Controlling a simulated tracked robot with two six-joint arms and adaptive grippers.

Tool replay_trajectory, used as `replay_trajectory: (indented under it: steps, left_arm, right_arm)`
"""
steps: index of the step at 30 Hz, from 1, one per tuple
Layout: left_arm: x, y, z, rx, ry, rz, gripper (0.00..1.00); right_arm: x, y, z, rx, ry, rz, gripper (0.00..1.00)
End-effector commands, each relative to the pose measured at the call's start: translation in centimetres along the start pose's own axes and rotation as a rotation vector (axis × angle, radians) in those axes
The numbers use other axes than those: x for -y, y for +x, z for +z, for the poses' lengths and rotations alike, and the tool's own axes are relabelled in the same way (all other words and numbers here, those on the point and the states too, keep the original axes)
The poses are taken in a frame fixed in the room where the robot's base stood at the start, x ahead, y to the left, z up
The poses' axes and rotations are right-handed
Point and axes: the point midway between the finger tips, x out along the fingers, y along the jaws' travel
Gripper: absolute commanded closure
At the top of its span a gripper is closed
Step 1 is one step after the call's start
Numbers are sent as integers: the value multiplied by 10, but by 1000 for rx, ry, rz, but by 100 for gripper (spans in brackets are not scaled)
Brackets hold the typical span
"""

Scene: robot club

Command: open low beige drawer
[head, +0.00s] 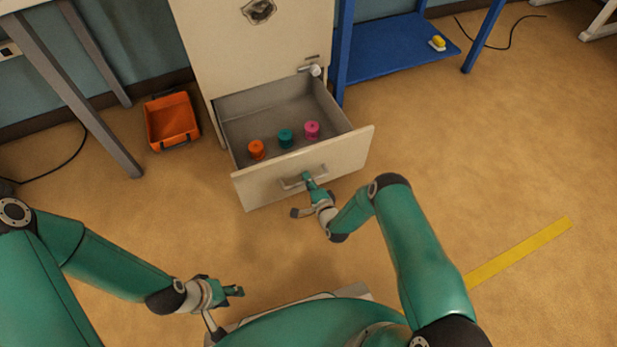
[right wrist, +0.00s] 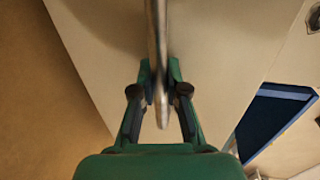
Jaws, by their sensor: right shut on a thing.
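The low beige drawer (head: 262,188) is pulled out of the beige cabinet (head: 250,50) in the head view, and its grey inside shows. An orange (head: 256,150), a teal (head: 285,138) and a pink spool-like piece (head: 312,130) stand in it. My right gripper (head: 308,182) is at the drawer front, shut on the metal handle (head: 290,183). In the right wrist view the handle (right wrist: 157,60) runs between the fingers (right wrist: 160,85). My left gripper (head: 238,292) is low over the floor, away from the drawer; its finger gap is too small to judge.
An orange bin (head: 172,120) stands on the floor left of the cabinet. A blue shelf (head: 390,50) with a small yellow object (head: 438,43) is at the right. A table leg (head: 80,90) stands at the left. Floor right of the drawer is clear, with a yellow stripe (head: 520,252).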

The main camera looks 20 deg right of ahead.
Motion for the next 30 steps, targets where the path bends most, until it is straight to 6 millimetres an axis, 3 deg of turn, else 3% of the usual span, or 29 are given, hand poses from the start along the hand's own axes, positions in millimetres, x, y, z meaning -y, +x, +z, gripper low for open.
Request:
replay_trajectory:
  steps: [4,5,6,10,22,30]
  left_arm:
    - [0,0,0,0,0,0,60]
    - [0,0,0,0,0,0,60]
    - [0,0,0,0,0,0,60]
    - [0,0,0,0,0,0,60]
    - [0,0,0,0,0,0,60]
    - [0,0,0,0,0,0,60]
  right_arm:
    - [-5,-1,4,10,1,12,100]
    - [-5,-1,4,10,1,12,86]
    - [-5,-1,4,10,1,12,79]
    - [-4,0,3,7,1,9,61]
    - [-2,-3,1,2,0,4,61]
    - [-3,-39,2,4,2,8,61]
